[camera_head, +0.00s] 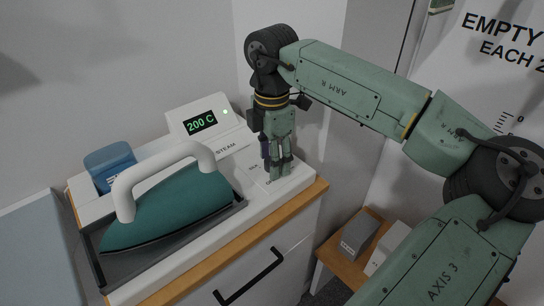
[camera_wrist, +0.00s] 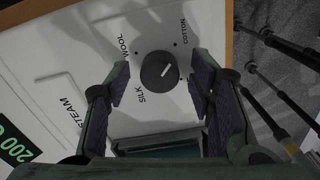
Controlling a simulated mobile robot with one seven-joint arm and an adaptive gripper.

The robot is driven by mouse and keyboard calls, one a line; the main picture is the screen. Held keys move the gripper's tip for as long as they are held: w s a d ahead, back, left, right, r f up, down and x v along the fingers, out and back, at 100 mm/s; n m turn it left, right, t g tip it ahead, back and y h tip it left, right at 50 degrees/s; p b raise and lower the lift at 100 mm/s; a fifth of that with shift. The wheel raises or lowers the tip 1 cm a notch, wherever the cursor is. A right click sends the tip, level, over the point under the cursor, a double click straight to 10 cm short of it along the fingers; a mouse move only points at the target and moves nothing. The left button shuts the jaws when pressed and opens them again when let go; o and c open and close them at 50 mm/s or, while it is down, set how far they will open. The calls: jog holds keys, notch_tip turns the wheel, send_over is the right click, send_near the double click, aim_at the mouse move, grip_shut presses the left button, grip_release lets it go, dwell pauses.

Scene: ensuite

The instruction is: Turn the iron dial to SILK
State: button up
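The iron dial (camera_wrist: 158,70) is a dark round knob on a white panel in the wrist view. My gripper (camera_wrist: 160,90) is open, one finger to each side of the dial, with gaps visible and nothing held. In the head view my gripper (camera_head: 277,172) points down over the panel's right end and hides the dial.
A teal iron (camera_head: 170,208) with a white handle rests on a dark tray left of my gripper. A display (camera_head: 200,122) reads 200 C. A blue container (camera_head: 110,165) stands behind the iron. The white unit has a wooden edge (camera_head: 225,250) and a drawer handle below.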

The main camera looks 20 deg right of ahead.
jog(key=c, duration=1.1)
jog(key=shift+c, duration=0.2)
jog(key=shift+b, duration=0.3)
